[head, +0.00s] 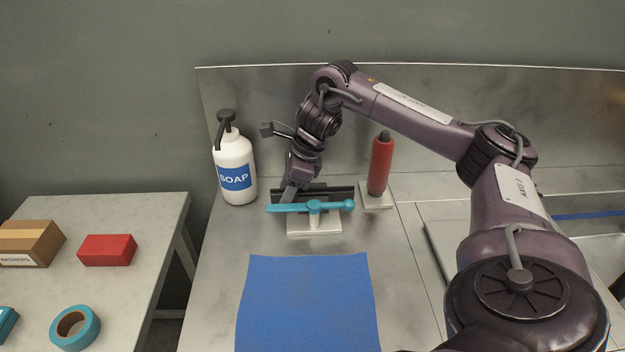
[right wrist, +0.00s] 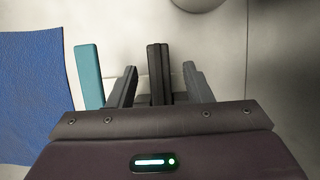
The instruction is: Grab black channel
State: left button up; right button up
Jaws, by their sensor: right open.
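The black channel (head: 335,191) is a long dark bar behind a teal lever (head: 325,206) on a white base (head: 315,227) in the head view. My right gripper (head: 291,192) is lowered at the channel's left end, fingers pointing down. In the right wrist view the channel (right wrist: 159,62) runs between the two fingers of my right gripper (right wrist: 161,80). The fingers are open, with a visible gap on each side of it. The teal lever (right wrist: 88,72) lies outside the left finger. My left gripper is not in view.
A white soap bottle (head: 235,167) stands left of the channel and a red cylinder (head: 380,165) on a pale base stands right. A blue mat (head: 305,300) lies in front. A side table (head: 150,215) holds a red block (head: 107,250), a box (head: 32,243) and tape (head: 90,330).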

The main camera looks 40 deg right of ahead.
jog(key=shift+c, duration=0.2)
jog(key=c, duration=0.9)
grip_shut()
